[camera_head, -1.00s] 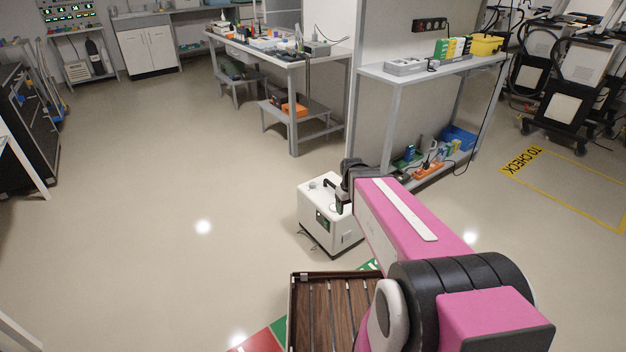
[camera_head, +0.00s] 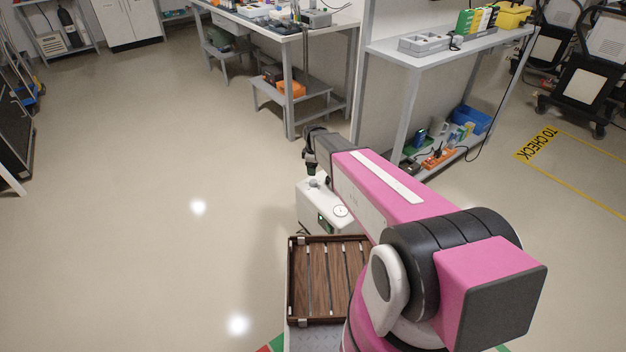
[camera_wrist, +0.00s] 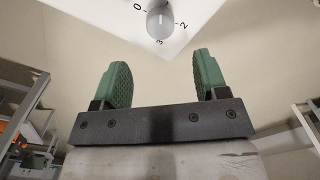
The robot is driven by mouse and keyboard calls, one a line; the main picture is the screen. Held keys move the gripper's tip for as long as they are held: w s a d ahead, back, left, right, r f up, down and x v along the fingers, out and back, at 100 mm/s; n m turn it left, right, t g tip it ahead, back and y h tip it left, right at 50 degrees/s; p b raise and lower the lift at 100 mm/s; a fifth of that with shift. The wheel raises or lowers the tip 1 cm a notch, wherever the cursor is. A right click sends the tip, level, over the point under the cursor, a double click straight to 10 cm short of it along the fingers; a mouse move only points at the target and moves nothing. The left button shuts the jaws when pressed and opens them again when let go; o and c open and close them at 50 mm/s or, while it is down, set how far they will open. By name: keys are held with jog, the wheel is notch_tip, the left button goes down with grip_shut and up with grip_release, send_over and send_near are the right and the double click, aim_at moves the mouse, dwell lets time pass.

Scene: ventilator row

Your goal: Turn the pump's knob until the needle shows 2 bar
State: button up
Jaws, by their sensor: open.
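The pump (camera_head: 308,208) is a white box on the floor in the head view, partly hidden by my arm. A small pale round dial (camera_head: 341,211) shows on it; its needle is too small to read. In the wrist view the pump's grey round knob (camera_wrist: 160,20) sits at the top edge, on a white face with the marks 0, 2 and 3 around it. My gripper (camera_wrist: 161,70) is open and empty, its two green fingers spread. The knob appears beyond the fingertips, between them sideways, and apart from them. In the head view my gripper (camera_head: 311,165) is above the pump.
A brown slatted tray (camera_head: 296,290) is at the bottom centre, in front of the pump. A grey bench (camera_head: 400,95) with a lower shelf stands behind to the right, and a worktable (camera_head: 290,85) behind. Open floor lies to the left.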

aim_at(313, 181)
notch_tip(313, 181, down, 9)
jog(key=shift+r, duration=0.1)
dwell(0.3)
jog(key=c, duration=0.9)
